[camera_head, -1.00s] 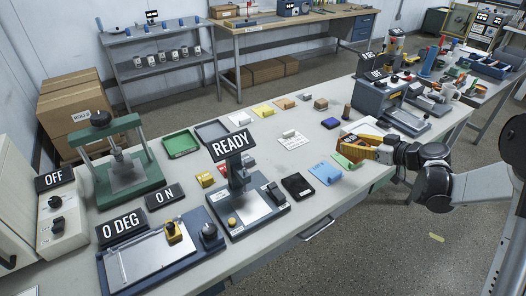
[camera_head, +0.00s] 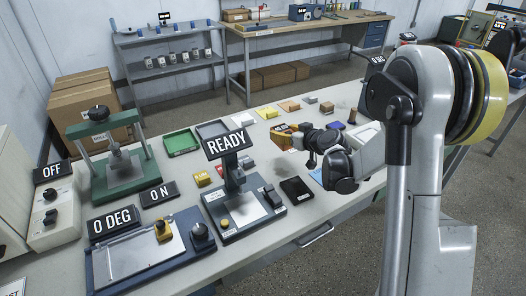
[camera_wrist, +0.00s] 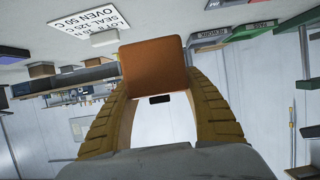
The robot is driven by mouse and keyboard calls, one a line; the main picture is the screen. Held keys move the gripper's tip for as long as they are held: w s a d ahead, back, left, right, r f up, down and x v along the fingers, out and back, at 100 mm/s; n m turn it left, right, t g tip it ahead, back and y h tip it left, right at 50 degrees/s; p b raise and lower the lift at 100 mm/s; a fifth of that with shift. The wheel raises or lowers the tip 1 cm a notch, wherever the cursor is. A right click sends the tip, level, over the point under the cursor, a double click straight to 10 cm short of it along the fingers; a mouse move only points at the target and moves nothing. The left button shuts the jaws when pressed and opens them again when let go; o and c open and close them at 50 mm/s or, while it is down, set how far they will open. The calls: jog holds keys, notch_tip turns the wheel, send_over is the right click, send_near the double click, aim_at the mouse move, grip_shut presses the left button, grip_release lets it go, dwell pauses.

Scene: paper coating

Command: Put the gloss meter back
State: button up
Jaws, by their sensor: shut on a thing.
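My gripper (camera_head: 291,134) is over the middle of the workbench. In the wrist view its two tan fingers (camera_wrist: 157,90) are shut on a plain brown block (camera_wrist: 155,66) at their tips. No label shows on the block, so I cannot confirm by looks that it is the gloss meter. In the head view the block is hard to make out among the orange fingers. My gripper appears to be above the bench, with the printed white card (camera_wrist: 92,19) beyond the block to the left in the wrist view.
A green tray (camera_head: 180,142) and a dark tray (camera_head: 212,130) lie at the bench's back. The READY device (camera_head: 240,215) and a black pad (camera_head: 296,190) stand nearer. Coloured cards, a brown cube (camera_head: 326,107) and a dark cylinder (camera_head: 352,116) are behind. My arm hides the bench's right part.

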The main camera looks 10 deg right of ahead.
jog(key=w+a+f, duration=0.1)
jog(key=w+a+f+b, duration=0.1)
jog(key=a, duration=0.1)
jog(key=w+a+f+b, duration=0.1)
jog(key=f, duration=0.1)
jog(key=shift+w+a, duration=0.25)
jog(key=shift+a, duration=0.15)
notch_tip(320, 180, down, 4)
jog(key=shift+r+b, duration=0.1)
jog(key=shift+b, duration=0.95)
jog(key=shift+r, duration=0.1)
jog(key=o, duration=1)
jog(key=shift+f, duration=0.2)
jog(key=o, duration=0.4)
